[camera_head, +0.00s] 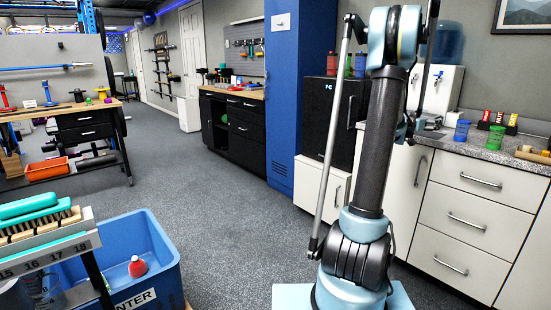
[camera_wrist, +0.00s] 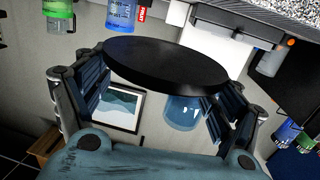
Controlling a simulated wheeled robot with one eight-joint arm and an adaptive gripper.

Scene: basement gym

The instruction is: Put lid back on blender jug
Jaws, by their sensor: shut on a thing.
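A flat round black lid (camera_wrist: 165,64) is held between the two fingers of my gripper (camera_wrist: 160,100) in the wrist view, which looks upside down. The fingers close on opposite sides of its edge. In the head view my gripper is mostly hidden behind my arm, above the counter. A greyish clear vessel (camera_wrist: 270,60) at the counter, with an orange spot beside it, may be the blender jug; I cannot tell for sure. A blue cup (camera_head: 462,130) and a green cup (camera_head: 495,137) stand on the counter at the right. They also show at the wrist view's top left.
A white water dispenser with a blue bottle (camera_head: 447,43) stands on the counter (camera_head: 475,145). Left of it is a black fridge (camera_head: 330,115) with coloured bottles on top. A blue bin (camera_head: 150,265) and a brush rack stand front left. The middle floor is clear.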

